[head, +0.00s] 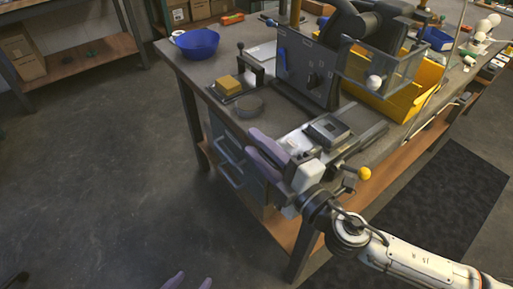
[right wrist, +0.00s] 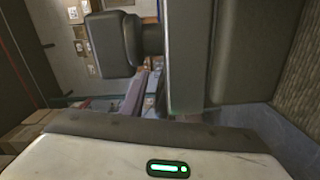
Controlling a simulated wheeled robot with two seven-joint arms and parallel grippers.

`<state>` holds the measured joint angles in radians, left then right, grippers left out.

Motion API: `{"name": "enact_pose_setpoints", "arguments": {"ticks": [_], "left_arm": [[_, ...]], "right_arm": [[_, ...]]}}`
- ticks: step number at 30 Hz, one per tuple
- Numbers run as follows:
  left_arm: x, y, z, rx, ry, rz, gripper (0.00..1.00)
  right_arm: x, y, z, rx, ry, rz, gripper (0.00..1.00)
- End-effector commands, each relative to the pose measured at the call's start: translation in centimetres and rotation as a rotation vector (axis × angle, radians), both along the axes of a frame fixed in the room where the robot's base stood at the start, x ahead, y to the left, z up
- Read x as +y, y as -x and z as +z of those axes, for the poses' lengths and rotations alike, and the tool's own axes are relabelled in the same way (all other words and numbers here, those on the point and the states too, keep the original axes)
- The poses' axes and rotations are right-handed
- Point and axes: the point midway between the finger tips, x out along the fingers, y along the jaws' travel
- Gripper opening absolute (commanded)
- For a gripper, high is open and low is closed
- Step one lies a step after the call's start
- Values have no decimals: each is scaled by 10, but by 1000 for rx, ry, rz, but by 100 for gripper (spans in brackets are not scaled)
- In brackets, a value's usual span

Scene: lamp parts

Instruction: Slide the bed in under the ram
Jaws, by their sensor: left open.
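The bed (head: 328,130), a grey plate with a dark square block, sits on a light rail at the bench's front edge in the head view. It is in front of the press (head: 310,78) and its clear guard. A yellow-knobbed handle (head: 363,173) sticks out near its front right. The ram cannot be made out behind the panel and guard. My right gripper (head: 250,143) is left of the bed, with its two purple fingers apart and nothing seen between them. My left gripper (head: 189,281) shows only its open, empty purple fingertips at the bottom edge.
On the bench (head: 205,72) stand a blue bowl (head: 197,42), a yellow block (head: 229,84) on a dark fixture, a grey disc (head: 250,105) and a yellow tray (head: 400,104). Drawers lie below the front edge. The floor at left is clear. The right wrist view shows mostly close dark shapes.

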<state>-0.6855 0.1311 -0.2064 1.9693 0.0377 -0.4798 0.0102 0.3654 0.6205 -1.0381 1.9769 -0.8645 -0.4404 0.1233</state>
Motion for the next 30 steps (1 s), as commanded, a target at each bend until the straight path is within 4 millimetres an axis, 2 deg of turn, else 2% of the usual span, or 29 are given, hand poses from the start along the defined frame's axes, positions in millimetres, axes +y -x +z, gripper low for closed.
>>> {"name": "enact_pose_setpoints", "arguments": {"ticks": [11,23,30], "left_arm": [[0,2,-4,6,0,0,49],[-3,1,-17,5,-1,-6,49],[-6,-1,-18,3,1,-9,49]], "right_arm": [[-4,7,-2,4,-1,3,29],[-46,67,-4,5,1,3,29],[-59,83,-2,3,-1,1,29]]}}
